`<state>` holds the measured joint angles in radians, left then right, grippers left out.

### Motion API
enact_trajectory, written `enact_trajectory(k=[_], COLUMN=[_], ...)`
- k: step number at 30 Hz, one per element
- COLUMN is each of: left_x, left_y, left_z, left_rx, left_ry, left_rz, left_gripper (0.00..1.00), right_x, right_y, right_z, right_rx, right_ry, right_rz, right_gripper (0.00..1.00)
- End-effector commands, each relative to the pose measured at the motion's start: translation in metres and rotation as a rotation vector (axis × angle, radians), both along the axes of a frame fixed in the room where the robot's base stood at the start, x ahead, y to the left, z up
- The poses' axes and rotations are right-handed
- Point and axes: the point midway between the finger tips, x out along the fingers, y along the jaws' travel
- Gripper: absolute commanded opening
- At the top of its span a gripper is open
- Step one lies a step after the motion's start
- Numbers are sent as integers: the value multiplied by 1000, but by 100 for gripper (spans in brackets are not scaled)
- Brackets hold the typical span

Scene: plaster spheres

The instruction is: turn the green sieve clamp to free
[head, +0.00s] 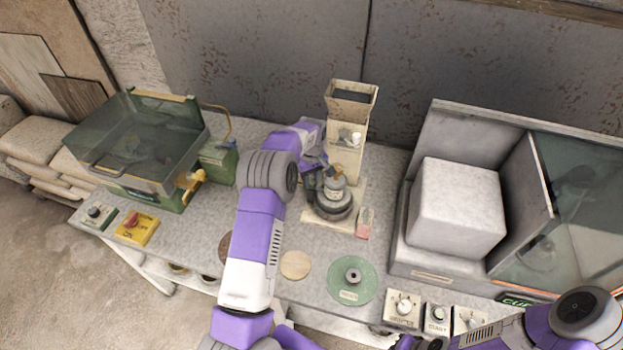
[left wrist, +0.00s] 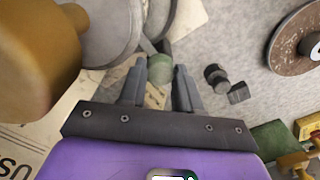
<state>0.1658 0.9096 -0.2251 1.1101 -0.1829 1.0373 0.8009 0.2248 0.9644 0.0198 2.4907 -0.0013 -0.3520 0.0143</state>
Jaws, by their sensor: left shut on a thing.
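My left gripper (head: 318,182) reaches in over the bench to the grey round sieve unit (head: 334,207) at the foot of the cream hopper column. In the left wrist view, my left gripper (left wrist: 160,92) has its two dark fingers on either side of the small green sieve clamp (left wrist: 159,68), shut on it. The clamp sits close beside the grey metal rim of the sieve (left wrist: 108,50). In the head view the clamp is hidden by my gripper and the sieve. My right arm enters at the lower right; its gripper is not visible.
The cream hopper (head: 350,105) stands behind the sieve. A glass-lidded green box (head: 140,145) is at left, with a yellow switch box (head: 137,228) in front. A white block (head: 457,208) sits at right. A green disc (head: 352,278) and a tan disc (head: 295,265) lie in front.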

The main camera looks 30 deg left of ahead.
Motion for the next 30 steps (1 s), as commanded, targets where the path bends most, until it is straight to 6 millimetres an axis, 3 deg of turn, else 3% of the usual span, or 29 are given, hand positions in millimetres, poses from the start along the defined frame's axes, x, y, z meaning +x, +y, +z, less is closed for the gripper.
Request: enact_trajectory(k=[11,30], left_x=[0,0], left_y=[0,1], left_z=[1,1], left_rx=[-1,0], left_ry=[-1,-1], left_rz=[-181,-782], left_gripper=[3,3], right_x=[0,0], right_y=[0,0], right_z=[-2,-6], right_rx=[0,0], right_ry=[0,0], right_rz=[0,0], right_gripper=[0,0])
